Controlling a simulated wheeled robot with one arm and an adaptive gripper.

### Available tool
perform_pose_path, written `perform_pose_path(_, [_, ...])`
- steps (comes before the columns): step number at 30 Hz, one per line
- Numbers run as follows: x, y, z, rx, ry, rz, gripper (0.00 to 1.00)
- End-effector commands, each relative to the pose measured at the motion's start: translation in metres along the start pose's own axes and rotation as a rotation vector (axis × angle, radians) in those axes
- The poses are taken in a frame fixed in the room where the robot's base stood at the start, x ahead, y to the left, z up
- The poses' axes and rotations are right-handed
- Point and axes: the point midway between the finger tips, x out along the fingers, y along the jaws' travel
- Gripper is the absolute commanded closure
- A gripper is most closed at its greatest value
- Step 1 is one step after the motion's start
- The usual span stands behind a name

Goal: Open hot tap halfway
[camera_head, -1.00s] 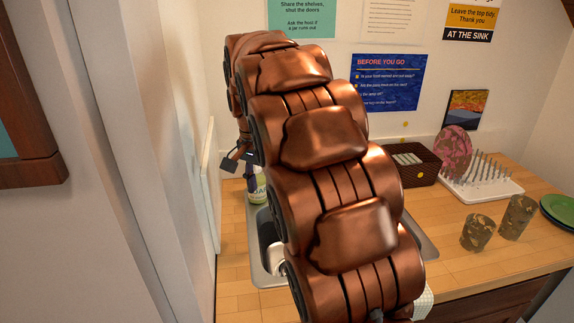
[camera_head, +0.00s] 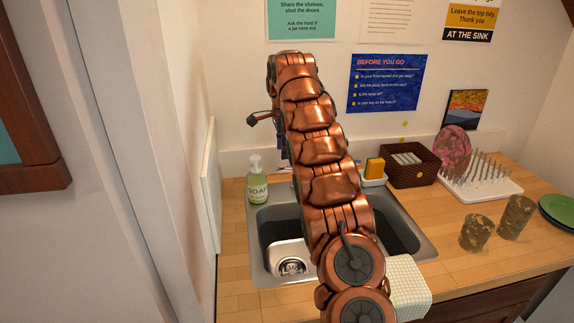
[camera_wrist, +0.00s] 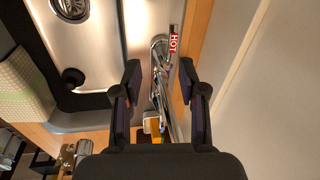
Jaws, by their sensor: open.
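The hot tap's lever carries a red HOT label (camera_wrist: 174,43) and shows in the wrist view at the top, just beyond and between the fingertips. Chrome tap parts (camera_wrist: 159,50) run beside it down between the fingers. My gripper (camera_wrist: 163,75) is open, one finger on each side of the chrome, with nothing clearly held. I cannot tell whether a finger touches the metal. In the head view, my gripper (camera_head: 261,118) shows as a small dark shape left of the arm's upper end, above the sink. The taps are mostly hidden there behind my arm.
The steel sink (camera_head: 258,255) lies below my arm. A soap bottle (camera_head: 257,186) stands at its back left, near the wall. A sponge (camera_head: 374,168), brown basket (camera_head: 427,174), dish rack (camera_head: 485,187) and two patterned cups stand right. A checked cloth (camera_head: 409,290) hangs in front.

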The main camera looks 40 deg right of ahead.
Motion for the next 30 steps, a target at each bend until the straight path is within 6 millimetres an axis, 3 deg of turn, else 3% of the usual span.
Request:
perform_pose_path(7, [0.012, -0.013, -0.017, 0.097, -0.013, -0.019, 0.59])
perform_pose_path(17, [0.025, -0.016, -0.018, 0.108, -0.013, -0.024, 0.59])
perform_pose_path(30, [0.076, -0.016, -0.018, 0.108, -0.014, -0.019, 0.59])
